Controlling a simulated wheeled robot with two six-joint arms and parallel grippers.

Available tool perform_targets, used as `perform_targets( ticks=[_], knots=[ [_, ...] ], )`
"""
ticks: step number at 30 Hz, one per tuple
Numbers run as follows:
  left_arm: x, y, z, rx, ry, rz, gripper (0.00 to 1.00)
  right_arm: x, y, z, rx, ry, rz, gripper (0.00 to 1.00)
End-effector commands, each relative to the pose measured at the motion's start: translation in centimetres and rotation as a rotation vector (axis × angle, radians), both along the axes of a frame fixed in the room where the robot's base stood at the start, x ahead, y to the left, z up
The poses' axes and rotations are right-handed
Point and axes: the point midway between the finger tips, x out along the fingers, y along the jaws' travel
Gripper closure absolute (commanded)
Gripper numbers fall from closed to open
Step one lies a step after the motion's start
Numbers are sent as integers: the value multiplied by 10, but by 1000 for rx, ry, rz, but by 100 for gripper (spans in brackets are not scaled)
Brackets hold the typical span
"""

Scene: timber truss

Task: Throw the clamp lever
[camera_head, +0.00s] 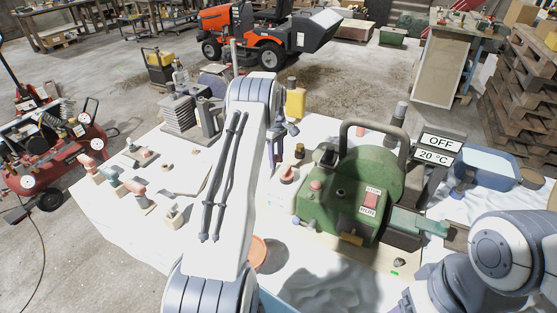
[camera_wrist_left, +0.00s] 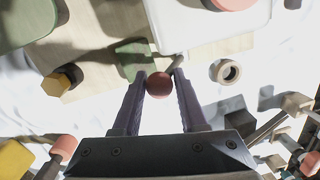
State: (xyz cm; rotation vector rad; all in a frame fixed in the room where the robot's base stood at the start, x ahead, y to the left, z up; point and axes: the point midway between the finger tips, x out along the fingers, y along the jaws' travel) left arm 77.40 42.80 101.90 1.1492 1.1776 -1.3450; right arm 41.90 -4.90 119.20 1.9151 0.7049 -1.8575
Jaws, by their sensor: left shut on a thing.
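In the left wrist view a round red knob (camera_wrist_left: 159,85) sits between the tips of my left gripper (camera_wrist_left: 160,88), whose two fingers are shut on it. A thin grey rod (camera_wrist_left: 178,63) shows beside the knob; I take it for part of the clamp lever, but how they join is hidden. A green block (camera_wrist_left: 135,58) lies just beyond the fingertips. In the head view my left arm reaches over the table and its gripper (camera_head: 289,128) is small and partly hidden. My right arm shows at the lower right, its gripper out of view.
A green machine (camera_head: 350,190) with a grey handle stands right of my left arm. A display (camera_head: 438,148) reads OFF and 20 °C. Red-topped tools (camera_head: 135,190) lie at the left of the table.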

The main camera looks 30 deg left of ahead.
Motion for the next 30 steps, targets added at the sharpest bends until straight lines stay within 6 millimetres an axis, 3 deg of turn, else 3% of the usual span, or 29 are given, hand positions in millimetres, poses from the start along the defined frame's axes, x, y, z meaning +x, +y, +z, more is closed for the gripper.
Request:
perform_targets(
  ticks=[18, 19, 20, 30],
  knots=[
    [6, -2, -5, 14, -12, -13, 100, 0, 0, -4, 0, 0, 0, 33],
    [6, -2, -5, 14, -12, -13, 46, 0, 0, -4, 0, 0, 0, 33],
    [6, -2, -5, 13, -11, -13, 34, 0, 0, -4, 0, 0, 0, 33],
    [6, -3, -2, 10, -8, -10, 31, 0, 0, -4, 0, 0, 0, 33]
  ],
)
